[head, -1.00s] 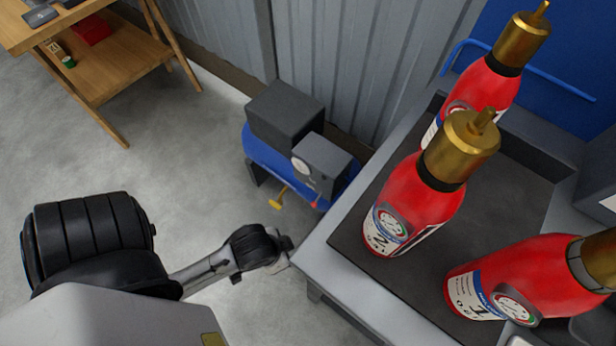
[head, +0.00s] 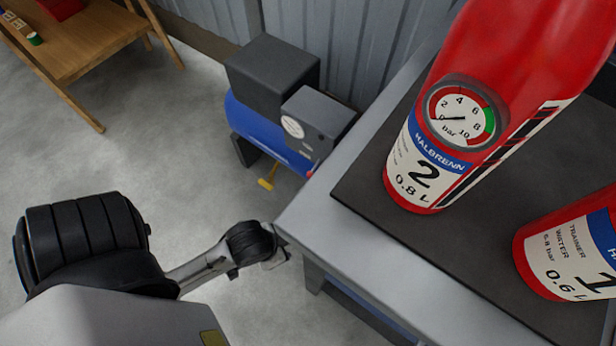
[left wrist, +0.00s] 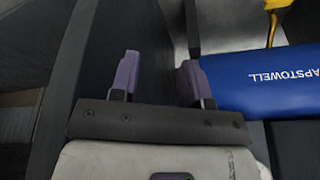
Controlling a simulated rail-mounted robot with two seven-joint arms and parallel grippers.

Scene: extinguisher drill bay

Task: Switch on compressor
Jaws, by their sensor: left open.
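The compressor stands on the floor against the corrugated wall in the head view. It has a blue tank (head: 262,132), a dark box (head: 272,78), a smaller grey box (head: 318,118) with a round white dial, a small red part (head: 309,173) and a yellow handle (head: 268,178). My left arm ends in front of it, beside the bench corner; its fingertips cannot be made out there. In the left wrist view my left gripper (left wrist: 158,72) is open and empty. The blue tank (left wrist: 268,82) and yellow handle (left wrist: 273,18) show right of the fingers, apart from them. My right gripper is out of view.
A grey bench (head: 330,235) with a dark top stands at right, its corner close to my left wrist. Red extinguishers 2 (head: 425,150) and 1 (head: 570,245) stand on it. A wooden table (head: 85,60) is at upper left. Floor between is clear.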

